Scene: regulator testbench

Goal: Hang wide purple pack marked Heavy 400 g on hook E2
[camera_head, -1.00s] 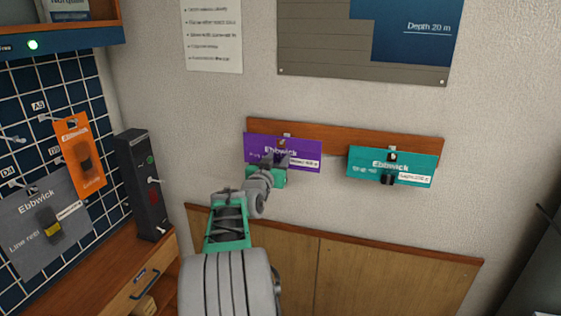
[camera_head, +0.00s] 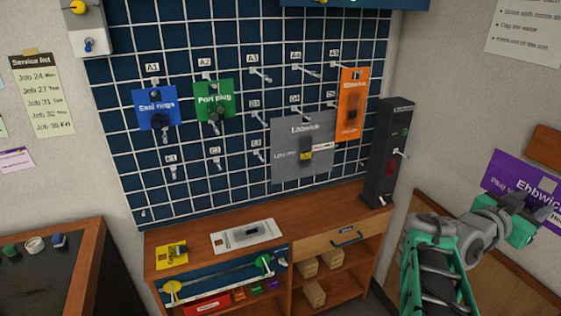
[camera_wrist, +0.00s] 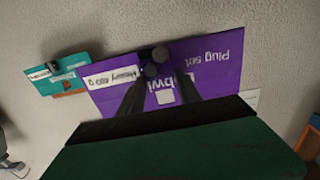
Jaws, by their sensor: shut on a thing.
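The wide purple pack (camera_head: 522,188) is at the right edge of the head view, partly cut off. In the wrist view the purple pack (camera_wrist: 215,68) appears upside down, with "Heavy 400 g" on its white label. My gripper (camera_wrist: 155,62) is shut on the pack near its middle; it also shows in the head view (camera_head: 538,205). The pack appears held out in front of the wall. On the blue grid board (camera_head: 230,60), hook E2 (camera_head: 217,162) seems to be the bare middle hook of the lower row, below the green pack; its label is blurred.
A blue pack (camera_head: 157,108), a green pack (camera_head: 213,98), a large grey pack (camera_head: 290,155) and an orange pack (camera_head: 352,100) hang on the board. A dark upright box (camera_head: 385,160) stands on the wooden bench (camera_head: 330,213) between my gripper and the board.

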